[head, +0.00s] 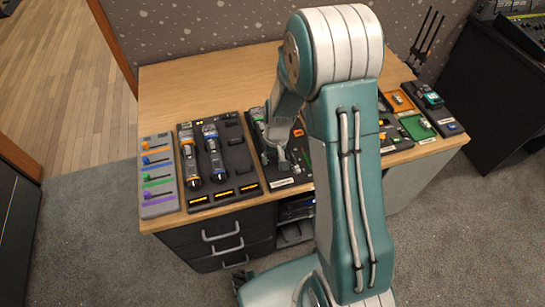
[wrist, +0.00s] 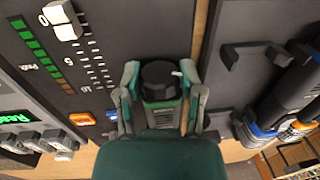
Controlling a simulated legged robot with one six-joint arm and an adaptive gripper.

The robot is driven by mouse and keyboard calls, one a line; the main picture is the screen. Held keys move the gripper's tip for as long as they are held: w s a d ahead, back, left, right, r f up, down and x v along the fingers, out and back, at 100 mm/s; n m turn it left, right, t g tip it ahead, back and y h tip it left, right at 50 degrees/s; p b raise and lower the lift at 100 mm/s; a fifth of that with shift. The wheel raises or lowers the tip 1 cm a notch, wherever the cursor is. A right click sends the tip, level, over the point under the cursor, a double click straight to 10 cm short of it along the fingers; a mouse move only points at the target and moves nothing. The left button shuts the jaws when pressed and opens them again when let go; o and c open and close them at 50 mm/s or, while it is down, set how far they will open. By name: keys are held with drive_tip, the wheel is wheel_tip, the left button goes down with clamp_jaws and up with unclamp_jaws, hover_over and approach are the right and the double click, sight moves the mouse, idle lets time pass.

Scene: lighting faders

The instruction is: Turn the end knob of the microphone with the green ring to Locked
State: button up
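In the wrist view, a black round knob-like piece (wrist: 160,74) with a small white mark sits between the two fingers of my gripper (wrist: 162,80). A green band (wrist: 160,104) shows just below it, partly hidden. I cannot tell whether these belong to the green-ringed microphone, and no lock label is readable. The fingers stand apart, close on both sides of the black piece; contact is unclear. In the head view my gripper (head: 277,152) is low over the dark fader panel (head: 254,125), and my arm hides much of it.
A microphone with an orange ring (head: 188,158) and one with a blue ring (head: 214,155) lie in the dark tray (head: 197,201). The tray's right slot (head: 237,158) looks empty. A grey panel of coloured sliders (head: 158,176) is at far left. The table's back (head: 200,85) is clear.

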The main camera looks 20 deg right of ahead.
drive_tip(key=shift+s+y, duration=0.1)
drive_tip(key=shift+y, duration=0.2)
drive_tip(key=shift+c, duration=0.3)
drive_tip(key=shift+d+f+y, duration=0.1)
drive_tip(key=shift+y, duration=1.2)
drive_tip(key=o, duration=1.2)
drive_tip(key=v, duration=1.2)
